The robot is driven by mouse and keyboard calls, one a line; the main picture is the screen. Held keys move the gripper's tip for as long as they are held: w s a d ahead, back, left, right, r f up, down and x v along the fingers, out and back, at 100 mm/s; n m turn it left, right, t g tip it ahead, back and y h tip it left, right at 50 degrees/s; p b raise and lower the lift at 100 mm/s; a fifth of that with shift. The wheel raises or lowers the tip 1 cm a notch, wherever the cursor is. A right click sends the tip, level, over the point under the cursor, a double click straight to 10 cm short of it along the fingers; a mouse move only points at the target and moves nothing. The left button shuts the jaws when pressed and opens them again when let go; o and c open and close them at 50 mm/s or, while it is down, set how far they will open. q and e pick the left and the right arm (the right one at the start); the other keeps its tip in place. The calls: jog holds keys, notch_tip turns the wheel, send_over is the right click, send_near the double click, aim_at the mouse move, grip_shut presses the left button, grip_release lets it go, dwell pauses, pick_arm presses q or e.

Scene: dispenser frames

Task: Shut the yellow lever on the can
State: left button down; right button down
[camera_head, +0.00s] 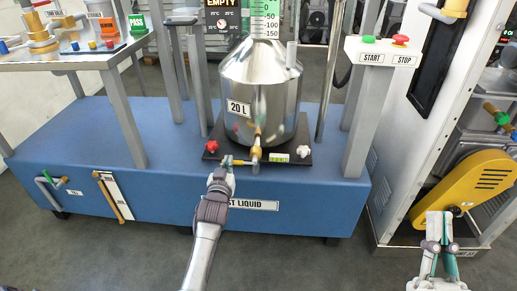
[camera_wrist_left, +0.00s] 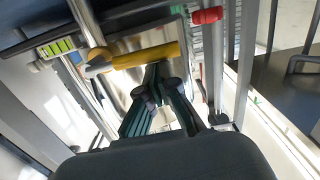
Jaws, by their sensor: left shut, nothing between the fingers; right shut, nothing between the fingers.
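The can (camera_head: 262,85) is a shiny metal vessel marked 20 L, standing on a dark plate (camera_head: 300,148). In the left wrist view the lever (camera_wrist_left: 145,56) lies across in front of the fingertips. My left gripper (camera_head: 226,168) is shut and empty, at the lever's free end; its fingers (camera_wrist_left: 158,72) overlap the lever, and contact cannot be told. My right gripper (camera_head: 440,216) is shut and empty at the lower right, far from the can.
A red knob (camera_head: 211,146) and a white knob (camera_head: 294,148) flank the can. A blue base (camera_head: 90,125) lies below. A bench (camera_head: 75,62) with fittings stands left.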

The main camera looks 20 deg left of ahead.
pick_arm(q)
jog(key=shift+f, duration=0.15)
dwell(0.3)
